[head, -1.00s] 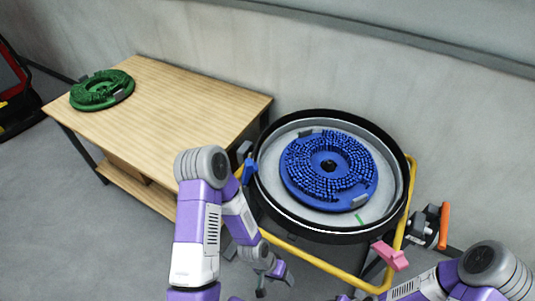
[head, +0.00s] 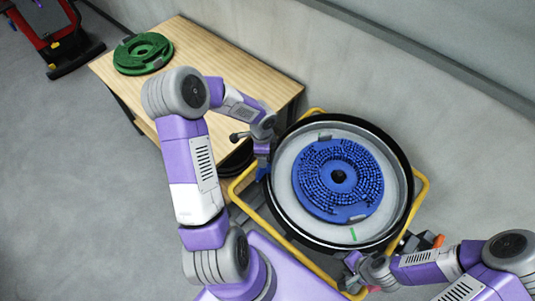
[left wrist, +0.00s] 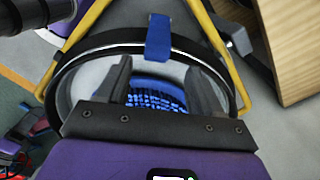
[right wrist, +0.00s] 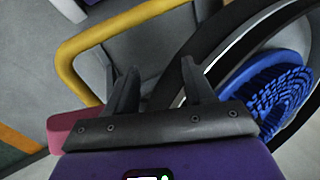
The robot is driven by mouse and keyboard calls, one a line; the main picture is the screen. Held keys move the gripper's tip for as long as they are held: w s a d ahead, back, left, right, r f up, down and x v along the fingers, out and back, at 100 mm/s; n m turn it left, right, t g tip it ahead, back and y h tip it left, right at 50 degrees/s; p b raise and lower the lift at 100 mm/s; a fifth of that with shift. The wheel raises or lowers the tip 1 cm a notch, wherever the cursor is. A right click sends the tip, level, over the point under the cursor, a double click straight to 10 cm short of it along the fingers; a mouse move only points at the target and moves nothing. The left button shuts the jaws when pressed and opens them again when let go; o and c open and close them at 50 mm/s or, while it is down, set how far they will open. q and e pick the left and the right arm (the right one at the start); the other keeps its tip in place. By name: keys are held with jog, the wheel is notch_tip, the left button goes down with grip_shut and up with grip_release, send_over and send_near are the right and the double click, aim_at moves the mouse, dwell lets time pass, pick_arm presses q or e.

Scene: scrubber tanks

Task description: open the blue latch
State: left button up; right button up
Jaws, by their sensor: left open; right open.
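The blue latch (head: 263,171) sits at the left rim of the round tank (head: 402,205). In the left wrist view the blue latch (left wrist: 158,38) stands across the rim, just beyond my fingertips and between their lines. My left gripper (head: 262,152) is at the latch and partly covers it in the head view; its fingers (left wrist: 157,75) are apart with nothing between them. My right gripper (head: 351,274) is at the tank's front right. In the right wrist view its fingers (right wrist: 160,75) are apart and empty, with the pink latch (right wrist: 68,130) to their left.
A blue brush disc (head: 338,205) lies inside the tank. A yellow frame (head: 240,205) surrounds the tank and runs close to both grippers. A wooden table (head: 205,65) with a green disc (head: 143,54) stands at the back left. A red machine (head: 50,35) is far left.

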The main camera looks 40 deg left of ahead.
aim_at(263, 171)
pick_arm(q)
jog(key=f, duration=0.6)
jog(key=shift+s+b, duration=0.25)
jog(key=shift+b, duration=0.05)
grip_shut()
